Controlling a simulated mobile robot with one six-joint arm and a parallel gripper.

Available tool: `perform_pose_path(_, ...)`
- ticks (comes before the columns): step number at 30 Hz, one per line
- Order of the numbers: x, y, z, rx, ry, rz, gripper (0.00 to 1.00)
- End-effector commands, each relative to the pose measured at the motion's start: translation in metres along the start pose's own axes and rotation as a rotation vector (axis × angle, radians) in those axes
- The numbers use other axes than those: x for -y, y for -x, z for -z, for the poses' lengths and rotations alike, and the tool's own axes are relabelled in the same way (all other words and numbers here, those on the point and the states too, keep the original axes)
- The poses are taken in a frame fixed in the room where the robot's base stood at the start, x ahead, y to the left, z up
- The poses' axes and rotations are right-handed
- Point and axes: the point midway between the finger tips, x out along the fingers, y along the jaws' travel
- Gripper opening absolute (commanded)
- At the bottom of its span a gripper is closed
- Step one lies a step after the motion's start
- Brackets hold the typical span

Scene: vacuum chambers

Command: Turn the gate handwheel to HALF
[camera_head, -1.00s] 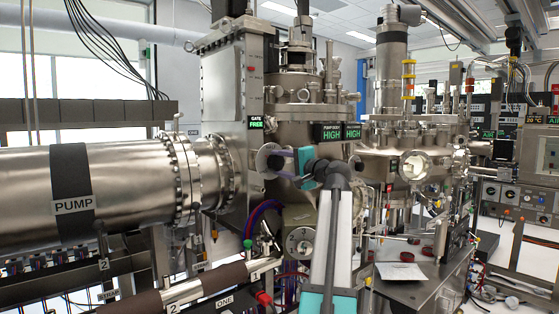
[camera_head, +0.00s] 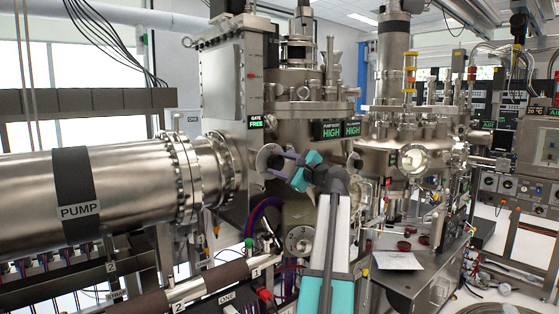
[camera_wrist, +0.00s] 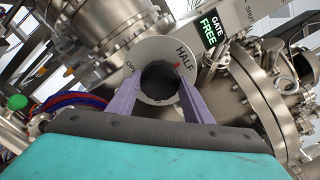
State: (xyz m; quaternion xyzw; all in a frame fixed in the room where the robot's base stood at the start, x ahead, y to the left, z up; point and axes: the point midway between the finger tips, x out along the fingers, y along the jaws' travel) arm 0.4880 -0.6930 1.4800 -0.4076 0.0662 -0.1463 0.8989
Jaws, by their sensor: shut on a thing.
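The gate handwheel (camera_wrist: 160,80) is a dark round knob in front of a pale dial plate (camera_wrist: 153,49) in the wrist view. The plate reads HALF at upper right and OPEN, partly hidden, at left. A small red mark shows at the wheel's edge, close to HALF. My gripper (camera_wrist: 160,93) has its two purple fingers on either side of the wheel, shut on it. In the head view my gripper (camera_head: 276,163) reaches left to the dial plate (camera_head: 264,158); the wheel is largely hidden there.
A green-lit sign reading GATE FREE (camera_head: 256,122) is on the gate housing (camera_head: 225,90) above the wheel. The large PUMP cylinder (camera_head: 120,190) lies at left. Metal chambers (camera_head: 300,120) and a steel bench (camera_head: 425,280) stand close around my arm.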

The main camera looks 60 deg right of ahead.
Motion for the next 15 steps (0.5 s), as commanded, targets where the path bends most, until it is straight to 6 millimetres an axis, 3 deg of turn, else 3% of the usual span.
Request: perform_pose_path(15,-0.0008,0.0000,0.0006,-0.001,-0.068,-0.001,0.23)
